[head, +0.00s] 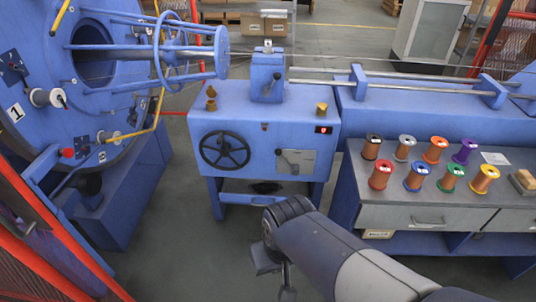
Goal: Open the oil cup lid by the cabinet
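Two small brass oil cups stand on top of the blue machine housing. The left oil cup (211,99) has a narrow, knobbed top. The right oil cup (321,109) is a squat cylinder near the housing's right front corner, on the side toward the spool bench; its lid looks shut, but it is small in the picture. The grey cabinet (428,35) stands behind at the upper right. My gripper (276,272) hangs low in front of the housing, below and apart from both cups. My own wrist partly hides it, and its finger opening is unclear.
The housing (262,115) carries a black handwheel (224,150) and a lever plate (296,162) on its front. A bench (400,190) with several wire spools stands to the right. The large blue rotor (60,60) and red fence are left. Floor at lower centre-left is clear.

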